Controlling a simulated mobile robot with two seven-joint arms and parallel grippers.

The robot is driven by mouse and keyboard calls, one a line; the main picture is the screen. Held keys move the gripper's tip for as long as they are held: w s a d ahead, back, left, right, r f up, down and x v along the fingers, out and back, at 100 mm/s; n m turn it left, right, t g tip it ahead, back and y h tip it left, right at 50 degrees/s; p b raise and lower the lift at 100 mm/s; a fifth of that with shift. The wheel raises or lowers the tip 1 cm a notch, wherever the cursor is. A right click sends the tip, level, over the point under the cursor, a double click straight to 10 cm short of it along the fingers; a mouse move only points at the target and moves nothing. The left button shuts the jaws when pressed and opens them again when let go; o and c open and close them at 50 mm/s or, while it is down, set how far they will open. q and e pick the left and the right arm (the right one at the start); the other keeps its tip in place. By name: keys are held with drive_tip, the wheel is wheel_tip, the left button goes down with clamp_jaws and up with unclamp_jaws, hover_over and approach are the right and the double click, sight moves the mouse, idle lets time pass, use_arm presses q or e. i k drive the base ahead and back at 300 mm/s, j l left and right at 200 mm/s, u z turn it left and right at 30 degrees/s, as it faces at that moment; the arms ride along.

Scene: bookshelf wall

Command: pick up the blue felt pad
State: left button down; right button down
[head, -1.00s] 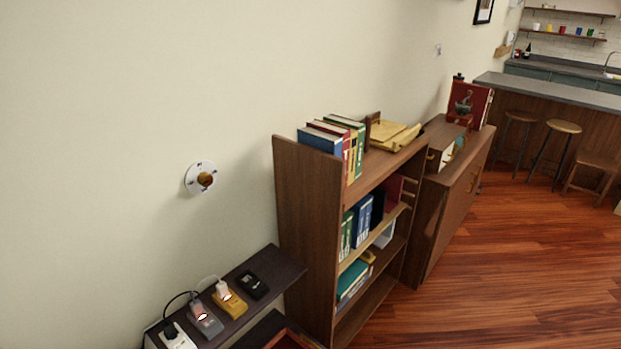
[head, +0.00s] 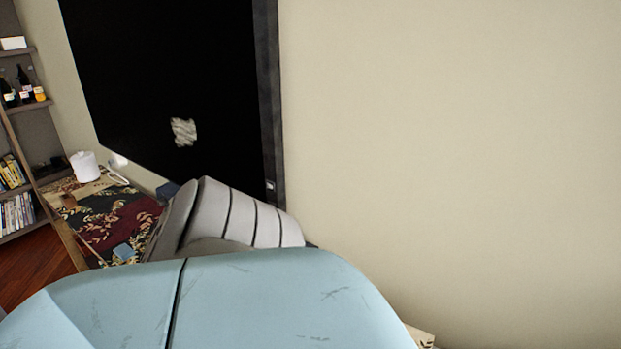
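A small flat blue block (head: 124,251), which looks like the blue felt pad, lies on the patterned cloth (head: 112,217) covering a table at the left. It is small in view and its material cannot be made out. A darker blue object (head: 168,189) sits farther back, below the black panel, partly hidden by a grey ribbed shape. Neither of my grippers shows in the head view.
A large black panel (head: 170,60) with a grey smudge (head: 184,132) is on the wall above the table. A white cylinder (head: 85,166) stands at the table's far end. Shelves (head: 18,185) with books and bottles are at far left. A large light blue surface fills the front.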

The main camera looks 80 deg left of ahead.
sight(124, 252)
drive_tip(key=u, duration=3.8)
drive_tip(key=i+j+z, duration=0.1)
drive_tip(key=z, duration=0.3)
drive_tip(key=i+j+z, duration=0.1)
drive_tip(key=z, duration=0.25)
drive_tip(key=j+z, duration=0.15)
drive_tip(key=z, duration=0.25)
drive_tip(key=i+j+z, duration=0.1)
drive_tip(key=z, duration=0.25)
drive_tip(key=j+z, duration=0.25)
drive_tip(key=j, duration=0.3)
drive_tip(key=j+z, duration=0.25)
drive_tip(key=j, duration=0.3)
drive_tip(key=j+z, duration=0.2)
drive_tip(key=j, duration=0.9)
